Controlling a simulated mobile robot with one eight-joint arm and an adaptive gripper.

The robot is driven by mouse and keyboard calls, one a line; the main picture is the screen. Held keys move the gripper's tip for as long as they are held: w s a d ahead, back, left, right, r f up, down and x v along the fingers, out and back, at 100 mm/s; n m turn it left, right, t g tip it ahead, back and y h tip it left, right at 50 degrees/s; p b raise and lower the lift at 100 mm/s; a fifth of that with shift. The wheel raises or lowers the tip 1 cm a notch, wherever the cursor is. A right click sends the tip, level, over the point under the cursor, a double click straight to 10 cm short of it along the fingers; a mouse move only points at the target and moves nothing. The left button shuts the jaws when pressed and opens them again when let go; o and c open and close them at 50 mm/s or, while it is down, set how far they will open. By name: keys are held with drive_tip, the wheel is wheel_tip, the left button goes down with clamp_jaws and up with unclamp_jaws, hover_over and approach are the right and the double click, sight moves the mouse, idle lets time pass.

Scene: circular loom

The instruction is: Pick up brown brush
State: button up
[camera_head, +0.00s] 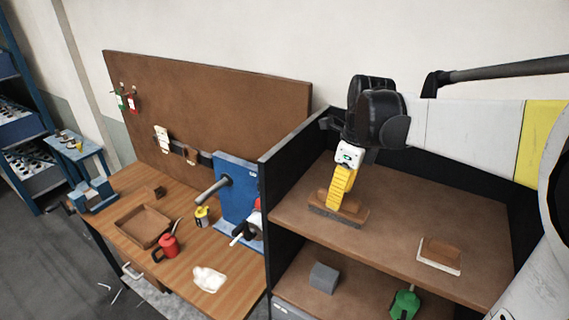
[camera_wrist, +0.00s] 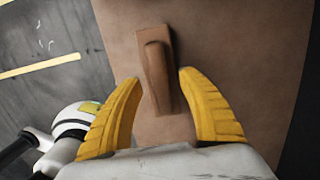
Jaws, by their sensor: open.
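The brown brush (camera_head: 352,214) lies on the upper shelf of the dark-sided rack, with a brown body and a dark grey underside. My gripper (camera_head: 338,204) points down at it from above, and its yellow fingers hide part of the brush. In the wrist view the brush's raised handle (camera_wrist: 158,68) runs lengthwise between the two yellow fingers of my open gripper (camera_wrist: 157,77). There is a gap on each side of the handle. I cannot tell how far above the shelf the fingertips are.
A brown block on a white base (camera_head: 440,252) lies to the right on the same shelf (camera_head: 400,225). A dark side panel (camera_head: 283,195) stands left of the brush. A workbench (camera_head: 185,270) stands left.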

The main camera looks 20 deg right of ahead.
drive_tip(key=shift+f, duration=0.75)
clamp_jaws()
drive_tip(key=shift+r, duration=0.15)
drive_tip(key=shift+r, duration=0.65)
drive_tip(key=r, duration=0.1)
drive_tip(key=r+b, duration=0.1)
drive_tip(key=r, duration=0.1)
drive_tip(key=shift+s+d, duration=0.15)
drive_tip(key=shift+d, duration=0.15)
drive_tip(key=s+d+r+b, duration=0.1)
drive_tip(key=s+d+r, duration=0.4)
drive_tip(key=d, duration=0.4)
drive_tip(key=shift+s+d+r, duration=0.25)
drive_tip(key=shift+s+r, duration=0.05)
drive_tip(key=shift+r, duration=0.45)
